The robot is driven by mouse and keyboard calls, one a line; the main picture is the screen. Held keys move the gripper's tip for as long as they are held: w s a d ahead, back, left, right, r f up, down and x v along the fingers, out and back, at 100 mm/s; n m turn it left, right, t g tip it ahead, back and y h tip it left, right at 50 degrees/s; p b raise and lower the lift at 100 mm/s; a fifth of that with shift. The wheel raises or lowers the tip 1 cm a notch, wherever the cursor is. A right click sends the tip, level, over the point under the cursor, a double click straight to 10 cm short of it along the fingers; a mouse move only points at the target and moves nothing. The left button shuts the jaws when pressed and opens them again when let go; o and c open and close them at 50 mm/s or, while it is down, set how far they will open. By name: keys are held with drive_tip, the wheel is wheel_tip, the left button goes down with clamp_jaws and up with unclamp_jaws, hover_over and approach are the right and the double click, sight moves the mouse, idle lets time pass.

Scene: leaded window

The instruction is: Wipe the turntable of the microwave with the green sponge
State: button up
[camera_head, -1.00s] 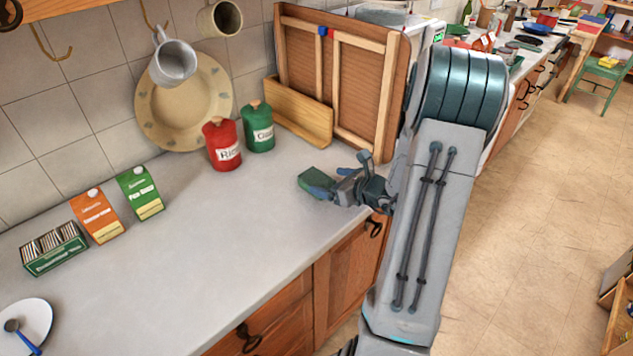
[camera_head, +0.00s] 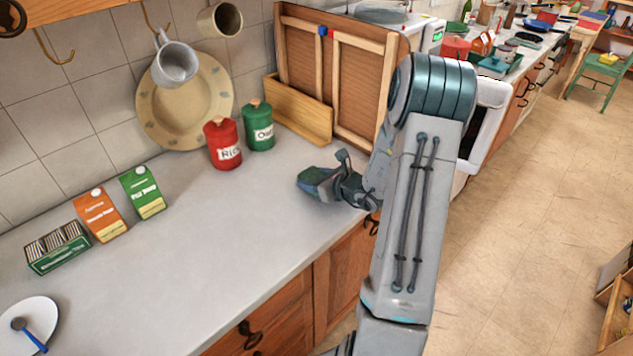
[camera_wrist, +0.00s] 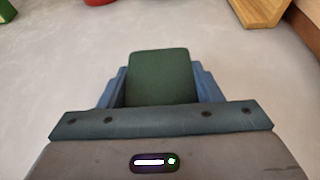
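The green sponge (camera_wrist: 160,76) is a dark green block between the two blue fingers of my gripper (camera_wrist: 160,88) in the wrist view. The fingers touch or nearly touch its sides, and it looks held. In the head view my gripper (camera_head: 322,185) is over the counter near its front edge, with the sponge (camera_head: 310,178) at its tip. A white microwave (camera_head: 487,118) with a dark door window stands beyond the wooden frame, partly hidden by my arm. Its turntable is not visible.
A red canister (camera_head: 222,146) and a green canister (camera_head: 258,128) stand by the wall. A wooden frame (camera_head: 340,80) leans behind my gripper. Two cartons (camera_head: 102,214) stand farther left.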

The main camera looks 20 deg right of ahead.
sight(319, 176)
drive_tip(key=shift+r, duration=0.15)
drive_tip(key=shift+c, duration=0.5)
drive_tip(key=shift+r, duration=0.5)
drive_tip(key=r, duration=0.1)
drive_tip(key=d+r, duration=0.1)
drive_tip(key=r, duration=0.1)
drive_tip(key=shift+d+r+b, duration=0.1)
drive_tip(key=shift+r+b, duration=0.1)
drive_tip(key=shift+b, duration=0.2)
drive_tip(key=s+d+r, duration=0.2)
drive_tip(key=d+r, duration=0.4)
drive_tip(key=d, duration=0.4)
drive_tip(key=shift+d+r+b, duration=0.15)
drive_tip(key=shift+d+b, duration=0.05)
drive_tip(key=shift+b, duration=0.15)
drive_tip(key=shift+s, duration=0.1)
drive_tip(key=o, duration=0.3)
drive_tip(key=shift+c, duration=0.8)
